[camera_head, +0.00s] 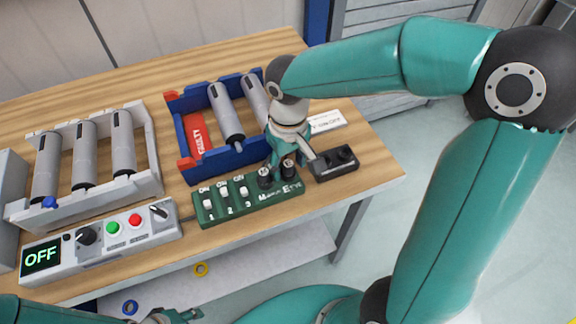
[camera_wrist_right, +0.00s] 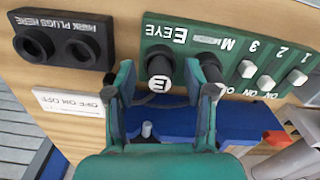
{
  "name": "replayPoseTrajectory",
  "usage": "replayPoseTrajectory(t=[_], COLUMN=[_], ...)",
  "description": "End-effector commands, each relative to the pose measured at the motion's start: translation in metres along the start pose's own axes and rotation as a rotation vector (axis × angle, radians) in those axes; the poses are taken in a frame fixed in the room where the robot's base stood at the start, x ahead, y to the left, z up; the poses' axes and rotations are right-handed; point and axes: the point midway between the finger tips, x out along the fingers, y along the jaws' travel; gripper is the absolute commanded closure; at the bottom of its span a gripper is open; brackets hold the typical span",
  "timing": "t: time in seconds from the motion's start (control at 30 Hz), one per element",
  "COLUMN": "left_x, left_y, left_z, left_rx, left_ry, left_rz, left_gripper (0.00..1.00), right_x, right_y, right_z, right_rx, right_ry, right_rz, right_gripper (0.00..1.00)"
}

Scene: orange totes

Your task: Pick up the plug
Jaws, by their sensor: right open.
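Two black plugs stand in the green switch panel (camera_head: 225,205), at the end marked "M" and "EYE". In the right wrist view, the plug with a white "E" cap (camera_wrist_right: 160,84) sits between my right gripper's fingers (camera_wrist_right: 168,88), with gaps visible. The other plug (camera_wrist_right: 208,68) is partly hidden behind the finger on the right. In the head view, one plug (camera_head: 265,177) and the other (camera_head: 288,168) are just below my right gripper (camera_head: 287,160), which is open and points down. My left gripper (camera_head: 178,316) is partly cut off at the bottom edge, its jaws unclear.
A black "park plugs here" block (camera_head: 333,165) with two round holes lies right of the panel. A blue crate (camera_head: 188,164) and a grey crate (camera_head: 153,178) hold grey cylinders. A control box (camera_head: 100,240) reads OFF. A white label plate (camera_head: 327,121) lies behind the block.

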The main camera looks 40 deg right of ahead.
Motion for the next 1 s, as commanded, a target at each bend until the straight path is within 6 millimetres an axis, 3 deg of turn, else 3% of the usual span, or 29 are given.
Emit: replayPoseTrajectory(t=[0.27,0.5,0.6,1.0], left_x=[0.0001,0.0001,0.0,-0.0003], left_y=[0.0,0.0,0.0,0.0001], left_z=[0.0001,0.0001,0.0001,0.0001], left_rx=[0.0,0.0,0.0,0.0], left_ry=[0.0,0.0,0.0,0.0], left_rz=[0.0,0.0,0.0,0.0], left_gripper=[0.64,0.64,0.64,0.64], right_x=[0.0028,0.0026,0.0026,-0.0028], right_y=[0.0001,0.0002,0.0002,0.0002], right_z=[-0.0003,-0.0003,-0.0002,-0.0005], right_rx=[0.0,0.0,0.0,0.0], right_ry=[0.002,0.002,0.002,0.003], right_rz=[0.0,0.0,0.0,0.0], right_gripper=[0.48,0.88,1.0,1.0])
